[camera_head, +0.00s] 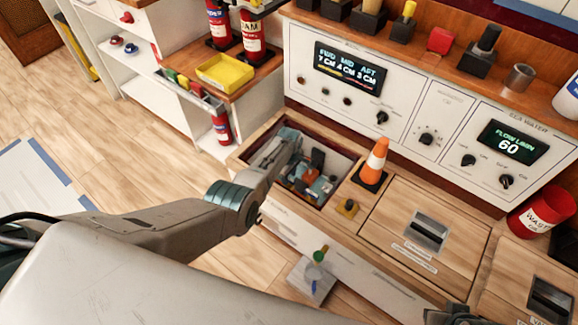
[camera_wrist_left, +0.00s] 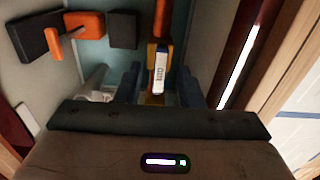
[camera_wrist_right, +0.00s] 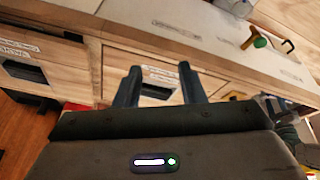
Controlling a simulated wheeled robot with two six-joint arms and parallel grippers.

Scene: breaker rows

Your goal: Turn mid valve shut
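My left arm reaches into an open recessed bay (camera_head: 345,155) in the low wooden counter. My left gripper (camera_wrist_left: 160,82) has its fingers apart, one on each side of a yellow valve part with a white label (camera_wrist_left: 159,72). An orange handle (camera_wrist_left: 162,18) runs from this part along the bay. I cannot read the label or tell whether the fingers touch the part. Another orange handle (camera_wrist_left: 85,24) sits to the left between dark blocks. In the head view the valves (camera_head: 318,186) are partly hidden by my gripper. My right gripper (camera_wrist_right: 160,88) is open and empty.
An orange cone (camera_head: 375,160) stands just right of the bay. Control panels with displays (camera_head: 351,68) rise behind. A red waste bin (camera_head: 543,212) stands at the right.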

